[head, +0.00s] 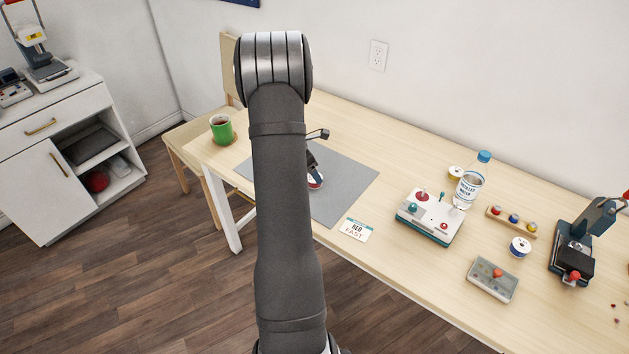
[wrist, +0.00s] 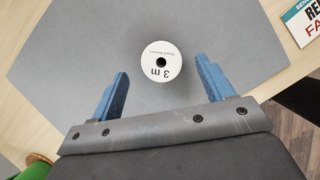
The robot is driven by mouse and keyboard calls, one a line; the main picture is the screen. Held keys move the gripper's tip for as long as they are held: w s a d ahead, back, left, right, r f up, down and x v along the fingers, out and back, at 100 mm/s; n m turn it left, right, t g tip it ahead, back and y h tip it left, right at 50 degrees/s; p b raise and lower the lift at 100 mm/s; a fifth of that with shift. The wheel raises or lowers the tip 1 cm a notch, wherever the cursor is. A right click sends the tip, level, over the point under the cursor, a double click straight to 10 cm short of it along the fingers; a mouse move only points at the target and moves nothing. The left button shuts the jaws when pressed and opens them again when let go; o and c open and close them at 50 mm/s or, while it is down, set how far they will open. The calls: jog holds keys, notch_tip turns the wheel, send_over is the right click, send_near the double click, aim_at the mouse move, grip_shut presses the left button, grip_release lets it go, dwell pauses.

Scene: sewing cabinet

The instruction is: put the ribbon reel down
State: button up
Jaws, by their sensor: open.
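In the head view, a small part of the reel (head: 317,183) shows in white and red, partly hidden by my gripper. My gripper (wrist: 162,70) is open, with its two blue fingers apart on either side of the reel's near side. A gap shows between each finger and the reel, and nothing is held.
A green mug (head: 221,134) stands at the table's left end. Farther right are a white control box (head: 429,218), a bottle (head: 468,190), a grey case (head: 492,279) and another reel (head: 520,247).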

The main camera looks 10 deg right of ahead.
jog(key=x, duration=0.4)
jog(key=shift+s+a+f, duration=0.1)
jog(key=shift+a+f, duration=0.05)
jog(key=shift+c, duration=0.4)
jog(key=c, duration=1.1)
jog(key=shift+o, duration=0.2)
